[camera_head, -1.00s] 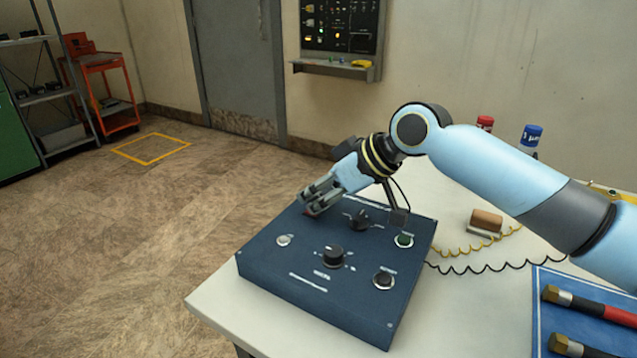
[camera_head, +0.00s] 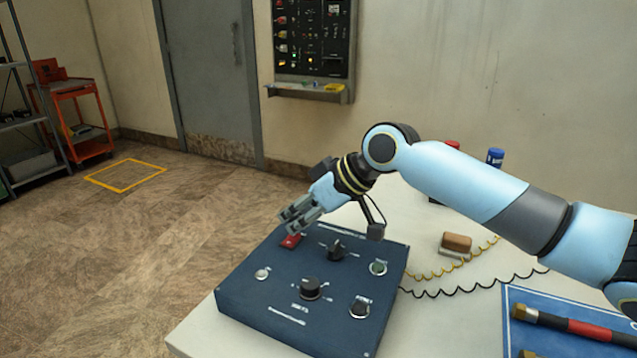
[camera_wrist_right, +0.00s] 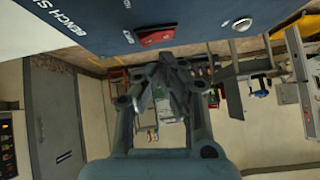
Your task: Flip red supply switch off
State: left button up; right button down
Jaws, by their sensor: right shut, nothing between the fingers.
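The red supply switch (camera_head: 291,241) sits at the far left part of the dark blue control panel box (camera_head: 250,295). It also shows as a red rocker in the right wrist view (camera_wrist_right: 156,37), on the panel face. My right gripper (camera_head: 288,226) is shut and empty, just above the red switch in the head view. In the right wrist view its fingertips (camera_wrist_right: 167,58) lie close to the switch, with a small gap seeming to show. I cannot tell whether they touch it. My left gripper is not in view.
The panel also carries black knobs (camera_head: 312,288), a green button (camera_head: 378,268) and a silver button (camera_head: 262,274). The box stands on a white table (camera_head: 440,320) with a brown block (camera_head: 457,241), coiled cords and a blue mat (camera_head: 510,300) to the right.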

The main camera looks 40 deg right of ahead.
aim_at(295, 240)
jog(key=r+p, duration=0.1)
jog(key=r, duration=0.2)
jog(key=shift+a+p, duration=0.2)
jog(key=shift+p, duration=0.1)
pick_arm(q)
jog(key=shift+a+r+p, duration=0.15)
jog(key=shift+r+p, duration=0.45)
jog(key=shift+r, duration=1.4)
pick_arm(e)
jog(key=s+a+v, duration=0.1)
jog(key=v, duration=0.8)
jog(key=shift+s+a, duration=0.3)
jog(key=shift+f, duration=0.15)
